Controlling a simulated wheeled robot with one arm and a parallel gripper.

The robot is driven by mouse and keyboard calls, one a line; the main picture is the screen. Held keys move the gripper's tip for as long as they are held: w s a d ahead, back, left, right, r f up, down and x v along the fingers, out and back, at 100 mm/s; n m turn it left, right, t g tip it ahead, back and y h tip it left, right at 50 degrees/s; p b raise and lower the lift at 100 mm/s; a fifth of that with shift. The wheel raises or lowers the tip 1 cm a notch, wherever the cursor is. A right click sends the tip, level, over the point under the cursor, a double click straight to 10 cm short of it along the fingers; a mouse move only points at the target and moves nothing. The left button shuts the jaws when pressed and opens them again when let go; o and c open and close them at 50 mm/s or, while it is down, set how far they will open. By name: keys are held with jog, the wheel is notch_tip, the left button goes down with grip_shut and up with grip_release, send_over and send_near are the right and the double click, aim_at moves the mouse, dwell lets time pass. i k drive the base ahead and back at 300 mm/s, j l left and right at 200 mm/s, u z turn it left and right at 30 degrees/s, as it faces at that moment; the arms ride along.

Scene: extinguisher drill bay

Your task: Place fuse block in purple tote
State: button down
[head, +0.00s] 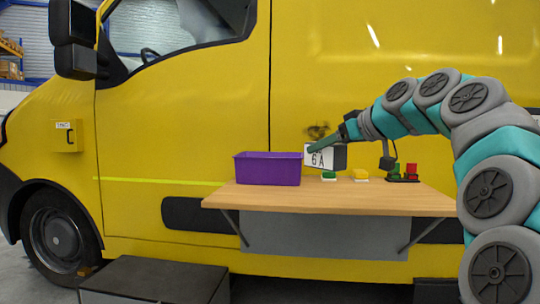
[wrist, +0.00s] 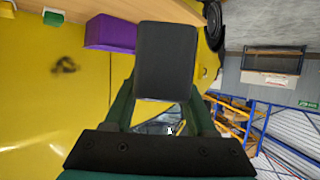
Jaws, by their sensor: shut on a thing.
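The fuse block (head: 319,159) is a box with a white face marked "6 A" and a dark side. My gripper (head: 330,144) is shut on it and holds it above the wooden shelf. In the wrist view the block shows as a dark rectangle (wrist: 166,62) between the fingers of my gripper (wrist: 162,103). The purple tote (head: 268,170) stands on the left part of the shelf, just left of the block in the head view. It also shows in the wrist view (wrist: 111,34). The tote's inside is hidden.
The wooden shelf (head: 330,197) juts from a yellow van (head: 185,110). A green piece (head: 329,176), a yellow piece (head: 361,175) and a dark holder with green and red parts (head: 404,174) sit right of the tote. A dark box (head: 155,279) stands on the floor.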

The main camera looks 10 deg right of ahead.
aim_at(269, 181)
jog(key=i+l, duration=0.15)
jog(key=i, duration=0.4)
jog(key=i+l, duration=0.1)
jog(key=i, duration=0.5)
